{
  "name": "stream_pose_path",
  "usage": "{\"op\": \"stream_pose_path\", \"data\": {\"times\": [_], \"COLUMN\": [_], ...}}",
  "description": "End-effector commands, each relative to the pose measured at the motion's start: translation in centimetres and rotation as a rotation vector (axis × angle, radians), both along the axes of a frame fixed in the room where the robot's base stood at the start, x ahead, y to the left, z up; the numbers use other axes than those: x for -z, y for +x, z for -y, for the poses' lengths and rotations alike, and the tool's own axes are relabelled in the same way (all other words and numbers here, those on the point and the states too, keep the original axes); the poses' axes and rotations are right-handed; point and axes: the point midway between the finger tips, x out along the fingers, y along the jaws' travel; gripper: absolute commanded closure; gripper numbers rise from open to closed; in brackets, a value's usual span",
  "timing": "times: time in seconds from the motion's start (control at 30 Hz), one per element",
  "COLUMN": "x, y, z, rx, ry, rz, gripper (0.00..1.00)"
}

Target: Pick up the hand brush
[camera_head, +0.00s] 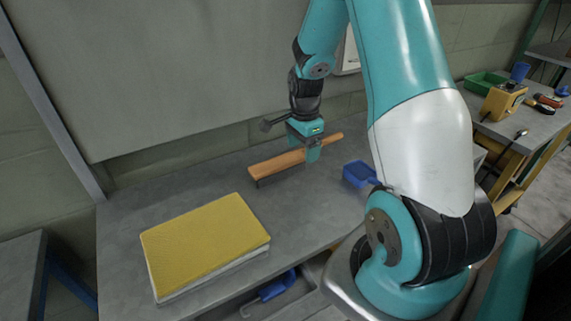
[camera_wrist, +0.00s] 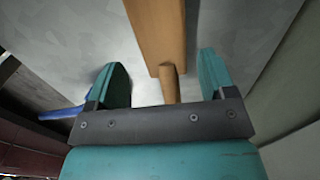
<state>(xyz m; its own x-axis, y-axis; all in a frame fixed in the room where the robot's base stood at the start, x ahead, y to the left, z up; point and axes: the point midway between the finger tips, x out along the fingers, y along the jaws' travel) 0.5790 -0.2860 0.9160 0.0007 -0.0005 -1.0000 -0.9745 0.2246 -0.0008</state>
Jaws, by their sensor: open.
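The hand brush (camera_head: 276,165) lies on the grey bench top, with an orange-brown wooden body, dark bristles below and a thin handle pointing right. My gripper (camera_head: 307,153) is over the handle end in the head view, pointing down. In the wrist view the brush (camera_wrist: 159,35) runs up the picture, and its narrow handle lies between the two teal fingers of my gripper (camera_wrist: 163,82). The fingers are apart, with a gap on each side of the handle. The handle's tip is hidden behind the gripper's dark palm bar.
A thick yellow-topped block (camera_head: 205,243) lies at the front left of the bench (camera_head: 135,205). A blue dustpan-like tray (camera_head: 358,174) sits right of the brush, beside my arm. A tall grey panel stands behind. Another bench at right holds a green bin (camera_head: 484,83) and tools.

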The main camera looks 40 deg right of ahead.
Motion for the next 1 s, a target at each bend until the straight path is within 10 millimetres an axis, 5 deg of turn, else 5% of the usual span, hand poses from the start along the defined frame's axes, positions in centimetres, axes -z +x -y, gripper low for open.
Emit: {"op": "stream_pose_path", "data": {"times": [0.3, 0.57, 0.83, 1.0], "x": [4.3, 4.8, 4.7, 4.7], "y": [0.6, 0.7, 0.7, 0.7], "z": [-0.4, -0.4, -0.4, -0.4], "rx": [-0.001, -0.002, -0.002, -0.002], "ry": [0.002, 0.0, 0.0, 0.0], "rz": [-0.003, 0.0, -0.001, 0.0], "gripper": [0.23, 0.23, 0.81, 0.82]}}
